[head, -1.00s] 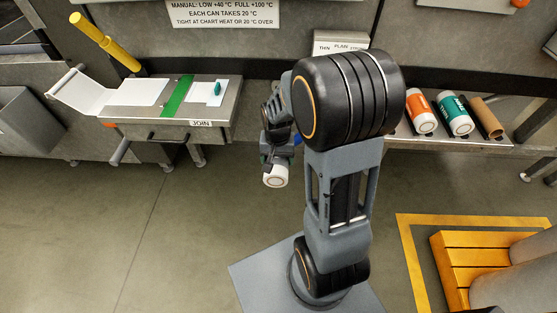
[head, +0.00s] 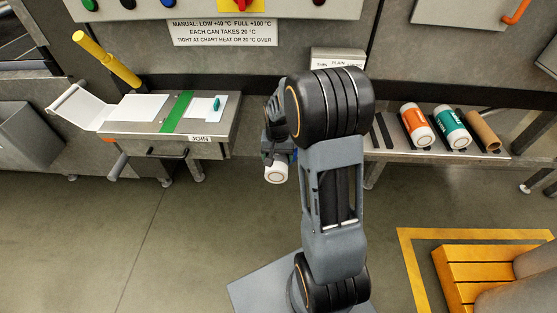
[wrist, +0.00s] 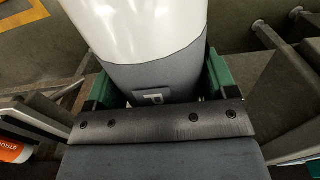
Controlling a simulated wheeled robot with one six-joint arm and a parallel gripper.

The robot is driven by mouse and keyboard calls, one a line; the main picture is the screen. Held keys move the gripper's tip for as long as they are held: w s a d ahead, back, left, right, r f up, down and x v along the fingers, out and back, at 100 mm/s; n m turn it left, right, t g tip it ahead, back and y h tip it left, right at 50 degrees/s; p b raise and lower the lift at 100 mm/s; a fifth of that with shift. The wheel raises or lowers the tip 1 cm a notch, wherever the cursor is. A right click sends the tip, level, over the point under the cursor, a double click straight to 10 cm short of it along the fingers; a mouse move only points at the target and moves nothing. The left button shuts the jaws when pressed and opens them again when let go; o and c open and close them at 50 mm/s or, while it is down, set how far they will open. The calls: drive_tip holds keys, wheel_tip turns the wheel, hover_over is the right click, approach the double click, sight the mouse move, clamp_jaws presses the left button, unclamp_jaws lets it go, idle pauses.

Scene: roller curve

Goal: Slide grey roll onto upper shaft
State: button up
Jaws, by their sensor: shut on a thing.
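My gripper (wrist: 158,82) is shut on the grey roll (wrist: 165,76), which has a grey band with a letter on it and a glossy white part beyond. Green fingers sit on either side of the grey band. In the head view the roll's white round end (head: 277,173) shows below my gripper (head: 278,154), in mid-air in front of the machine and over the floor. My arm hides part of the machine behind. I cannot make out the upper shaft in either view.
A shelf on the right holds an orange roll (head: 417,127), a teal roll (head: 452,127) and a brown tube (head: 483,131). A metal joining table (head: 150,140) stands left. A yellow lever (head: 120,69) rises behind it. A yellow pallet (head: 465,275) is at lower right. Floor between is clear.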

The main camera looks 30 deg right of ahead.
drive_tip(key=shift+w+d+p, duration=0.8)
drive_tip(key=shift+w+d, duration=0.85)
drive_tip(key=shift+w, duration=1.3)
drive_tip(key=shift+w+d+p, duration=0.85)
drive_tip(key=shift+w+d, duration=0.85)
drive_tip(key=shift+w, duration=1.25)
drive_tip(key=shift+w+d+p, duration=0.8)
drive_tip(key=shift+w+d, duration=0.85)
drive_tip(key=shift+w, duration=1.3)
drive_tip(key=o, duration=1)
drive_tip(key=shift+o, duration=0.7)
wheel_tip(320, 180, up, 12)
drive_tip(key=shift+p, duration=0.45)
